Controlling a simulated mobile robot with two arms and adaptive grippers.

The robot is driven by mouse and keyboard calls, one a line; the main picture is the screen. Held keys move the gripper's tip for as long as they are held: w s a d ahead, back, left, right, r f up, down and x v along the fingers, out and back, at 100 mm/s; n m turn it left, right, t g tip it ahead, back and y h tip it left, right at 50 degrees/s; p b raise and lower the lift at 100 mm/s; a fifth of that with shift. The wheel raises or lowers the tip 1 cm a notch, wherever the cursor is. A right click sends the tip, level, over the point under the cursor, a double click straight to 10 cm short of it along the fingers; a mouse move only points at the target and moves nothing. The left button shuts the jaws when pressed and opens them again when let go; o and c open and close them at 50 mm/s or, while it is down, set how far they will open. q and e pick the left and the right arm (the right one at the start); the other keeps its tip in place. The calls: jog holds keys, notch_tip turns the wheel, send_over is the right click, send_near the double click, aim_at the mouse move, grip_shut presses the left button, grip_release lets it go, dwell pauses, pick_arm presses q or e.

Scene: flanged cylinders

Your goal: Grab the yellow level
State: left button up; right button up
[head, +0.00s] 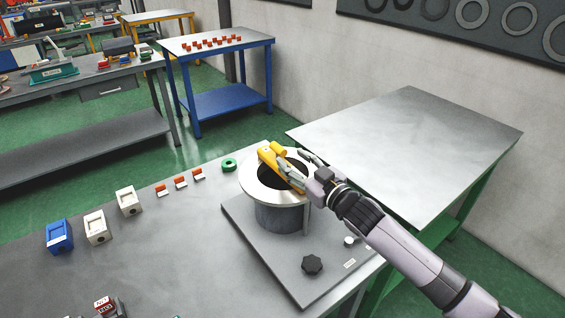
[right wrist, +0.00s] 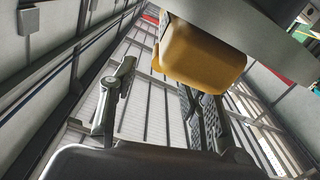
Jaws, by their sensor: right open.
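The yellow level (head: 268,157) lies across the top of the flanged metal cylinder (head: 252,186), over its dark round opening. My right gripper (head: 293,162) reaches in from the right, with its fingers at the level and above the flange. In the right wrist view the gripper (right wrist: 160,85) has its fingers apart. The yellow level (right wrist: 202,57) is close there, near the tip of the right-hand finger and partly under the grey flange edge. I cannot tell whether a finger touches it. My left gripper is not in view.
The cylinder stands on a grey base plate (head: 270,262) with a black knob (head: 312,264). A green ring (head: 229,164), small red-and-white blocks (head: 181,181), white blocks (head: 128,201) and a blue block (head: 59,236) stand left. An empty green-legged table (head: 410,140) is behind.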

aim_at(287, 155)
jog(key=shift+p+x, duration=0.3)
jog(key=shift+x, duration=1.4)
jog(key=shift+s+a, duration=0.1)
jog(key=shift+c, duration=0.2)
grip_shut()
jog(key=shift+r, duration=0.1)
